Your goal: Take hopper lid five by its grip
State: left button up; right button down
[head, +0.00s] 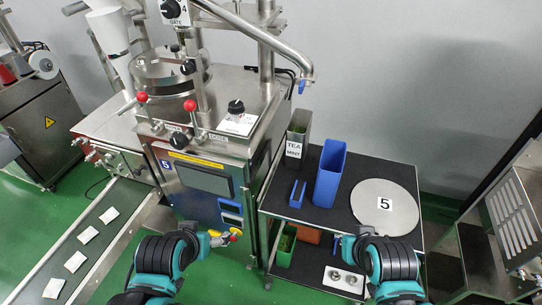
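Hopper lid five (378,190) is a round flat steel disc marked "5". It lies on the dark top of a cart at the right; no grip can be made out on it. My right arm comes in at the lower right, and its gripper (342,240) is near the cart's front edge, left of and in front of the lid. My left gripper (219,239) is in front of the machine, close to a yellow and red control (235,233). Both grippers are small in view, and their fingers cannot be read clearly.
The lower shelf holds a green bin (285,245) and small metal parts (343,278).

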aim_at(384, 204)
jog(key=z, duration=1.2)
jog(key=j+z, duration=0.15)
jog(key=z, duration=0.3)
jog(key=j+z, duration=0.1)
jog(key=z, duration=0.3)
jog(key=k+j+z, duration=0.1)
jog(key=z, duration=0.35)
jog(key=k+j+z, duration=0.1)
jog(key=z, duration=0.3)
jog(key=k+z, duration=0.1)
jog(key=z, duration=0.35)
jog(key=k+j, duration=0.15)
jog(key=k, duration=0.3)
jog(key=k+j, duration=0.15)
jog(key=k, duration=0.3)
